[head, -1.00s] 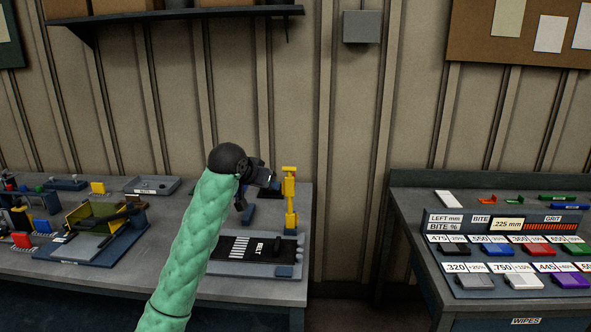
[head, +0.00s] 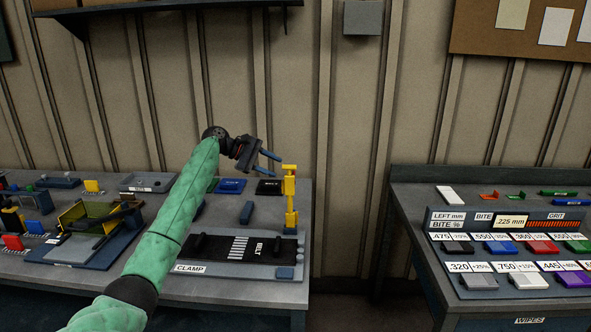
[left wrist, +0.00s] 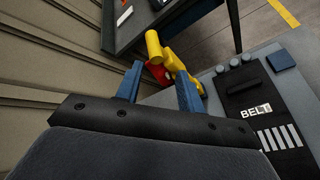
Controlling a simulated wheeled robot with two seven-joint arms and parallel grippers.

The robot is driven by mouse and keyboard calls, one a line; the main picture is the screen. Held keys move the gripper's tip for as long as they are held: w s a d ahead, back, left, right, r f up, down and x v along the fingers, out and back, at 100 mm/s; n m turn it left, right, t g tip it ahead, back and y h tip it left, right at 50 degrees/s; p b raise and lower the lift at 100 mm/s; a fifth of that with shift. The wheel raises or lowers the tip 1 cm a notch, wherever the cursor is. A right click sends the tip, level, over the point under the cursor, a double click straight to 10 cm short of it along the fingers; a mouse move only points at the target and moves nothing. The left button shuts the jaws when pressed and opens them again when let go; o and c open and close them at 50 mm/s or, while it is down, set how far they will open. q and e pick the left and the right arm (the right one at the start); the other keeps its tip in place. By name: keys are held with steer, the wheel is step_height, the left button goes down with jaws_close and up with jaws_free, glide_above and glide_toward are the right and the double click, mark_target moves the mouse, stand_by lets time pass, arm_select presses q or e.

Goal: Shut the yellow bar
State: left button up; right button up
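The yellow bar (head: 290,200) stands upright at the right end of the belt clamp (head: 222,270), near the table's right edge. In the left wrist view the yellow bar (left wrist: 173,60) shows beyond my fingertips, with a red part beside it. My left gripper (head: 273,167) is open, at the left of the bar's top, with its two blue fingers pointing toward it. In the left wrist view the fingers of my left gripper (left wrist: 160,88) are apart with nothing held between them; whether they touch the bar I cannot tell. My right gripper is not in view.
A black belt (head: 215,248) lies on the clamp. A yellow-sided fixture (head: 90,222) stands on the table's left part. A second table at right holds a panel (head: 510,222) with several coloured blocks. A gap separates the tables.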

mark_target(289, 167)
arm_select(q)
steer(key=d+n, duration=0.2)
steer(key=d+n+h+p, duration=0.1)
steer(key=d+n, duration=0.1)
steer(key=d+f+n+p, duration=0.1)
steer(key=d+n, duration=0.2)
steer(key=shift+w+g, duration=0.15)
steer(key=shift+g, duration=0.15)
steer(key=shift+w+d+f+p, duration=0.1)
steer(key=shift+d+f+p, duration=0.2)
steer(key=shift+d, duration=0.15)
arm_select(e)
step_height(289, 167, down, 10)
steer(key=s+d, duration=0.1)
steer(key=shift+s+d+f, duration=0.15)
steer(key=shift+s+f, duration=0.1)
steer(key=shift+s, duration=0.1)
arm_select(q)
jaws_close()
